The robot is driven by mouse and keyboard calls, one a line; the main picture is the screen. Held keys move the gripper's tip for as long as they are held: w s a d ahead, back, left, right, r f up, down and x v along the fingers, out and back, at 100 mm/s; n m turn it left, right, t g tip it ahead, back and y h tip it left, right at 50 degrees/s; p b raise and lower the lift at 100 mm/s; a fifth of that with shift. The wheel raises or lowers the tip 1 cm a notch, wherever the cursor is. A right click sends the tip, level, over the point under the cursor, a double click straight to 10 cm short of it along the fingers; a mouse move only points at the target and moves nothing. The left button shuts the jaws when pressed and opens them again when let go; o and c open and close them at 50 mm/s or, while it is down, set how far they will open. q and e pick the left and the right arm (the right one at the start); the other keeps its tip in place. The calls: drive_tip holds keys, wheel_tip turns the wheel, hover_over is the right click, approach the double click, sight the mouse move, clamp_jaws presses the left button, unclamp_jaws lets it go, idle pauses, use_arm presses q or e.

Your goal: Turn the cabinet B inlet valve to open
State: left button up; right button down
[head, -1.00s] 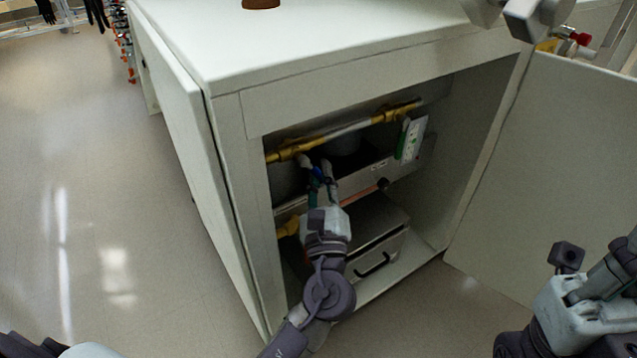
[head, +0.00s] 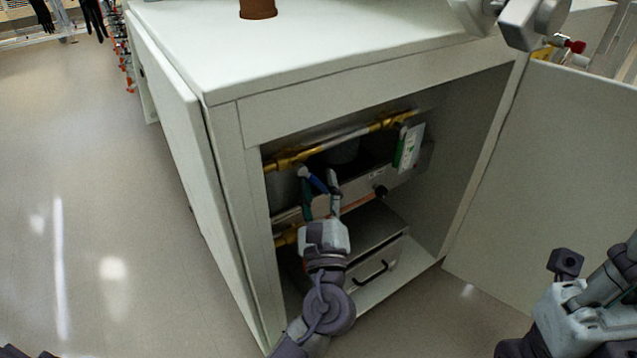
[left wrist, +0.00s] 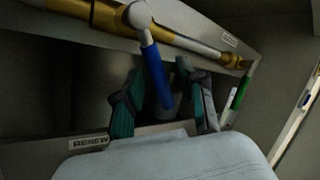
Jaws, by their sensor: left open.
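The inlet valve is a pale hub with a blue lever (left wrist: 155,75) on a brass and silver pipe (left wrist: 195,38) inside the open cabinet. The lever (head: 317,183) points down and away from the pipe, across its line. My left gripper (head: 320,185) reaches into the cabinet from below. In the left wrist view its teal and grey fingers (left wrist: 163,98) stand apart, one on each side of the lever's lower end. I cannot tell whether either finger touches it. Only part of my right arm shows at lower right, without its fingers.
The cabinet's left door (head: 170,130) and right door (head: 560,190) stand open. A green and white label (head: 409,146) hangs at right. The floor at left is clear.

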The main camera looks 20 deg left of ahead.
use_arm(q)
drive_tip(key=v, duration=1.1)
drive_tip(key=shift+s, duration=0.2)
drive_tip(key=shift+d, duration=0.1)
